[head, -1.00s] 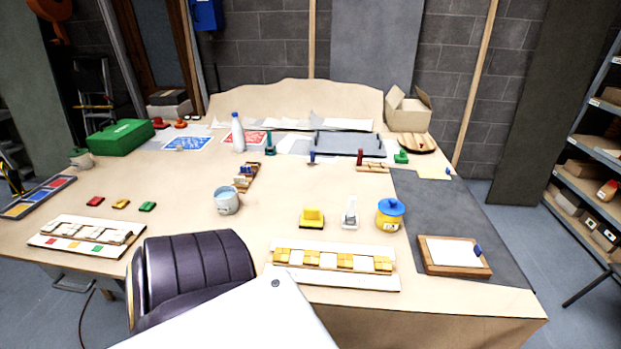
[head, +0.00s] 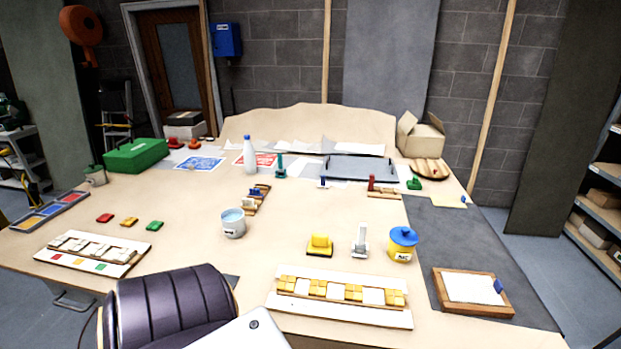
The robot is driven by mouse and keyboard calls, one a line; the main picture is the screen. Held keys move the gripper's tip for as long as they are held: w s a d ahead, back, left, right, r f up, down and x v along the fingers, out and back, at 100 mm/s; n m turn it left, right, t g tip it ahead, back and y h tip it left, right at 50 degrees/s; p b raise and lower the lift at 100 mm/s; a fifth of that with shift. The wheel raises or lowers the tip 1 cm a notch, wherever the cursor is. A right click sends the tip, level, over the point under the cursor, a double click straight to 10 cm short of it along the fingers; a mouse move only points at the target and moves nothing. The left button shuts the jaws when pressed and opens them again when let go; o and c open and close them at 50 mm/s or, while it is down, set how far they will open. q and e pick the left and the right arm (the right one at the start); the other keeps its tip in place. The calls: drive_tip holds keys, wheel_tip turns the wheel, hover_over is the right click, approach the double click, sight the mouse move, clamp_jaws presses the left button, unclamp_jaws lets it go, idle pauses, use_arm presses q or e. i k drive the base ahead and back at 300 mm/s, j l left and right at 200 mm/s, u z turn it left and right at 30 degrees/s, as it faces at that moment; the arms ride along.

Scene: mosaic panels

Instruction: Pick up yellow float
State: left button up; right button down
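The yellow float (head: 320,245) lies on the table, a yellow block with a raised yellow handle. It sits behind the mosaic panel with yellow and white tiles (head: 342,297). A grey-white float-like tool (head: 360,241) stands just to its right. A yellow pot with a blue lid (head: 402,245) is further right. No gripper is touching the float. Neither of my grippers is in view.
A white bucket (head: 233,224) is left of the float. A framed board (head: 472,290) lies on the grey mat at right.

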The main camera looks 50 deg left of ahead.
sight(320, 246)
drive_tip(key=i+u, duration=0.15)
drive_tip(key=u, duration=0.35)
drive_tip(key=i+u, duration=0.15)
drive_tip(key=u, duration=0.35)
drive_tip(key=i+u, duration=0.1)
drive_tip(key=u, duration=0.4)
drive_tip(key=i+l+u, duration=0.1)
drive_tip(key=u, duration=0.4)
drive_tip(key=j, duration=0.55)
drive_tip(key=k+j, duration=0.15)
drive_tip(key=j, duration=1)
drive_tip(key=k+z, duration=0.05)
